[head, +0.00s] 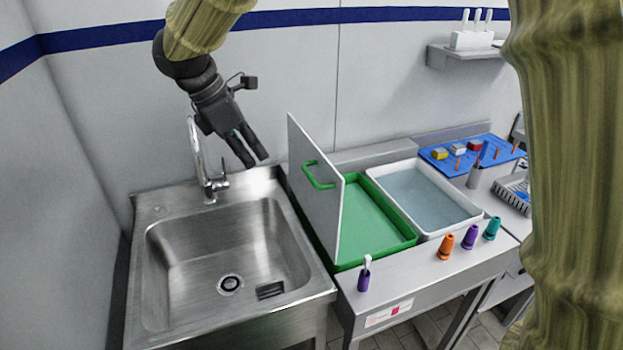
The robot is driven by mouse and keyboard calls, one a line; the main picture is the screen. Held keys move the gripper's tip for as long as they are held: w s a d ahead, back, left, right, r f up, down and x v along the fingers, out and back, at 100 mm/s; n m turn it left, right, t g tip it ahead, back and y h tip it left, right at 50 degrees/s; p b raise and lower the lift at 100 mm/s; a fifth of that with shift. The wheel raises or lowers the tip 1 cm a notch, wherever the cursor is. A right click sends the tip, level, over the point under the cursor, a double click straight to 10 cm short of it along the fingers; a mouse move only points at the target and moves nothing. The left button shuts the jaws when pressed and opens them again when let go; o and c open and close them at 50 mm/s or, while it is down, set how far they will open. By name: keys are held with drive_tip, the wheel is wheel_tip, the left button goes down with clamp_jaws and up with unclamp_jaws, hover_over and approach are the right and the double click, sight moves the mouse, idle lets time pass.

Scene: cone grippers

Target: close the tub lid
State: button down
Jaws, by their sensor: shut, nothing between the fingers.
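The green tub (411,239) sits in the counter to the right of the sink. Its grey lid (328,205) stands upright along the tub's left side, with a green handle (318,176) on its left face. The tub is open and its green inside shows. My gripper (257,161) is shut and empty. In the picture it is left of the lid's top edge and above the back right of the sink. It appears apart from the lid; the exact gap in depth is hard to tell.
The sink (160,318) with its tap (195,160) lies left. A white tub of water (470,222) stands right of the green tub. Purple, orange and teal cones (446,246) stand along the front edge. A blue pegboard (433,157) is at the back right.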

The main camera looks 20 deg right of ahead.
drive_tip(key=d+f+p, duration=0.4)
drive_tip(key=d+f, duration=0.4)
drive_tip(key=shift+w+f, duration=0.2)
idle(0.4)
